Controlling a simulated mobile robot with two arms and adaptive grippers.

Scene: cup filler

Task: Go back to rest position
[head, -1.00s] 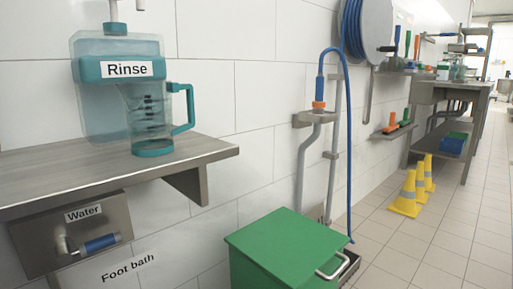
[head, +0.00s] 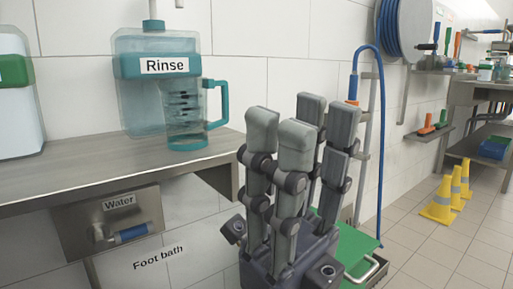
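My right gripper (head: 300,135) stands upright at the lower middle of the head view, its grey fingers pointing up. The fingers are apart and I see nothing held between them. It is in front of the green bin and the end of the shelf. My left gripper is not in view. A clear cup with a teal handle (head: 186,115) stands upright on the steel shelf, in front of the teal dispenser labelled Rinse (head: 150,66). The gripper is to the right of the cup and apart from it in the picture.
The steel shelf (head: 95,172) runs along the left wall, with a white and green container (head: 16,100) on it. A Water valve panel (head: 110,222) is below. Yellow cones (head: 440,203) stand on the tiled floor at right.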

